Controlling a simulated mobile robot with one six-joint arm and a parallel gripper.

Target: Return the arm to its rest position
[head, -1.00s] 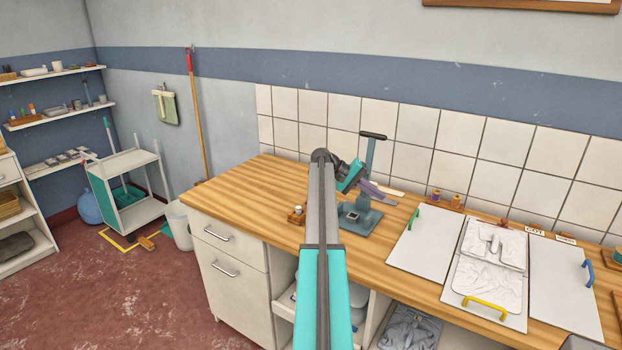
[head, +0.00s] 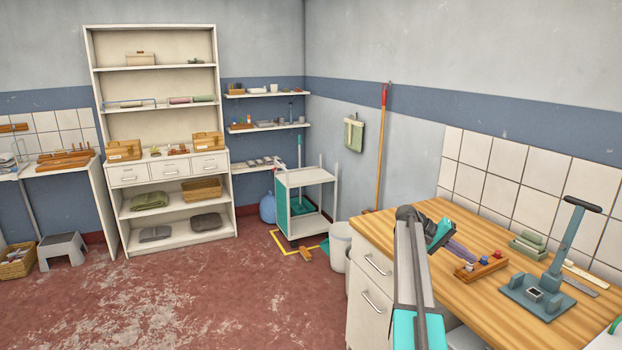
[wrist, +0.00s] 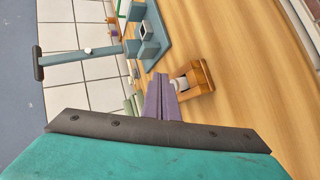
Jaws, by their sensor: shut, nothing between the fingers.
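My arm reaches out over the left end of the wooden worktop (head: 424,212) in the head view. My gripper (head: 462,251), with purple fingers, is at the arm's far end, above the worktop. In the wrist view my gripper (wrist: 160,98) has its two fingers together with nothing between them. In that view the fingertips appear beside a small wooden holder (wrist: 200,79); I cannot tell the gap between them.
A blue-grey lever press (head: 545,290) stands right of my gripper, with a wooden rack of small bottles (head: 480,268) and a green block (head: 528,243) nearby. A white bin (head: 340,243), trolley (head: 305,205) and shelf unit (head: 165,150) stand left. The red floor is largely clear.

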